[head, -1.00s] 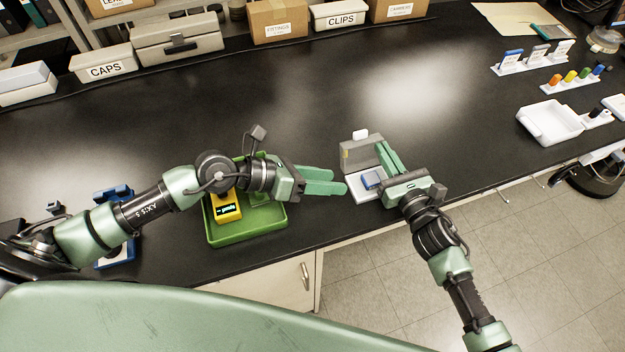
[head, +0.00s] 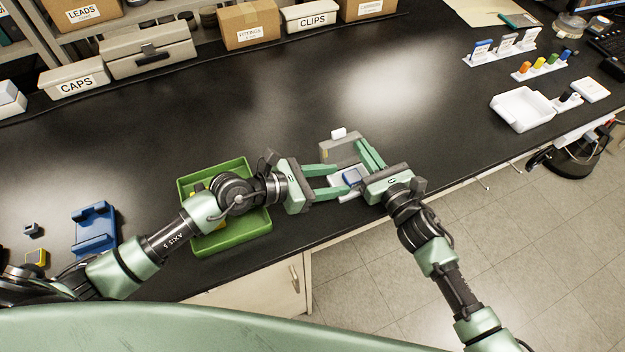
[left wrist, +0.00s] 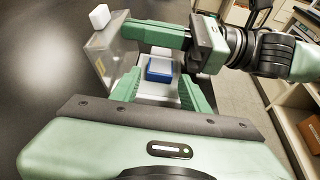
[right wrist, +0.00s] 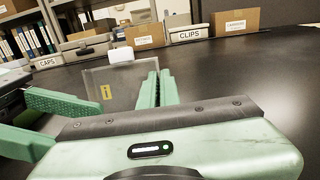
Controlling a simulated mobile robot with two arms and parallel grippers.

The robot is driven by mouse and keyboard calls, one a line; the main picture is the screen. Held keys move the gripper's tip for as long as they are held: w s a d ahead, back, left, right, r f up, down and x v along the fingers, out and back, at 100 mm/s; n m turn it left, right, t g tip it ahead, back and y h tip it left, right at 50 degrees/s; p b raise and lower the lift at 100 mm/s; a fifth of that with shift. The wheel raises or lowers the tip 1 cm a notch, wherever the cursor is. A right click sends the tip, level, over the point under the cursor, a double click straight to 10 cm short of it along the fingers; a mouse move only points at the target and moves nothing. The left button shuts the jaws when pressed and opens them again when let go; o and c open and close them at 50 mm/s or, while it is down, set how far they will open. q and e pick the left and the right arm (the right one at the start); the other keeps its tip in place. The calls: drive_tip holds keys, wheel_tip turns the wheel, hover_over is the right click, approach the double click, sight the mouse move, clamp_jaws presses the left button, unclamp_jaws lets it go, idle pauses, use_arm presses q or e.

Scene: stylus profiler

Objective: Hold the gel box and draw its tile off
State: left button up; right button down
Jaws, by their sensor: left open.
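The gel box has a clear, grey-looking lid (head: 338,152) standing upright with a white tab on top, and a white base (left wrist: 158,88). A blue tile (head: 350,178) lies on the base; it also shows in the left wrist view (left wrist: 160,70). My left gripper (head: 342,180) is open, its fingers apart on either side of the tile and not visibly touching it. My right gripper (head: 370,155) has its fingers close together at the lid's right side and appears shut on that side wall. In the right wrist view, the near finger partly hides this contact.
A green tray (head: 255,222) sits left of the box, partly under my left arm. A blue holder (head: 96,230) is further left. The box is near the bench's front edge. A white tray (head: 522,110) and small coloured pieces stand far right.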

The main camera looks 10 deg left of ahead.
sight(353, 178)
use_arm(q)
drive_tip(key=shift+x, duration=1.3)
clamp_jaws()
idle(0.7)
